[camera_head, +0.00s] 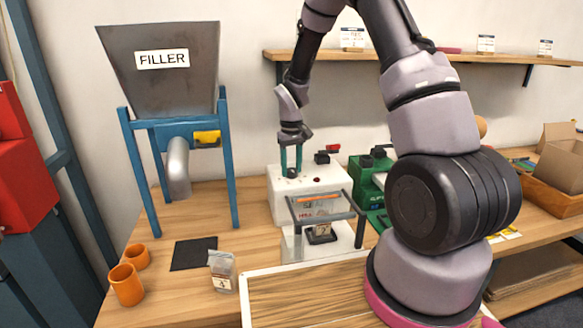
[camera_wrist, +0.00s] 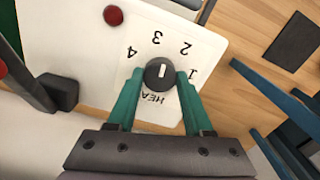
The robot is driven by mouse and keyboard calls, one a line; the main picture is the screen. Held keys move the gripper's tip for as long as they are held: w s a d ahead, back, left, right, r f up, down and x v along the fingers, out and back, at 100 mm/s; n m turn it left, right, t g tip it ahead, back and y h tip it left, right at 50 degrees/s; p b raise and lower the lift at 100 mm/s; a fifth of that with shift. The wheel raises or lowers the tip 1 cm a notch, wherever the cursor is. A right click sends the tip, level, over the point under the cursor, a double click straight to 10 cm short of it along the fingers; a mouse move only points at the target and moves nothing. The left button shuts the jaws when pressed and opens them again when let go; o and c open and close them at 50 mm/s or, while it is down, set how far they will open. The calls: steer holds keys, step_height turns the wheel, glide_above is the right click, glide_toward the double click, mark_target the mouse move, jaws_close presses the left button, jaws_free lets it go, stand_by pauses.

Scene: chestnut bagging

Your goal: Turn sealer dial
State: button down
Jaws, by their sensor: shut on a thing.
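The white sealer (camera_head: 312,184) stands on the bench in the head view. In the wrist view its top panel (camera_wrist: 85,45) shows a black dial (camera_wrist: 160,73) with a white pointer mark, ringed by the numbers 1 to 4 and partly covered heat lettering. My gripper (camera_head: 291,172) points down onto the top of the sealer. In the wrist view the green fingers of my gripper (camera_wrist: 160,80) stand on either side of the dial and are shut on it. A red button (camera_wrist: 113,15) sits on the panel apart from the fingers.
The filler (camera_head: 165,75) on its blue stand is to the left. A green machine (camera_head: 374,180) stands close on the sealer's right. A small bag (camera_head: 222,271), orange cups (camera_head: 126,284) and a dark mat (camera_head: 194,253) lie on the bench in front. A shelf (camera_head: 480,58) runs along the wall.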

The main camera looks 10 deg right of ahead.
mark_target(291, 170)
steer(key=m, duration=0.6)
steer(key=shift+m, duration=0.3)
stand_by(0.4)
steer(key=shift+c, duration=1.5)
jaws_free()
step_height(291, 170, up, 11)
steer(key=shift+f, duration=0.1)
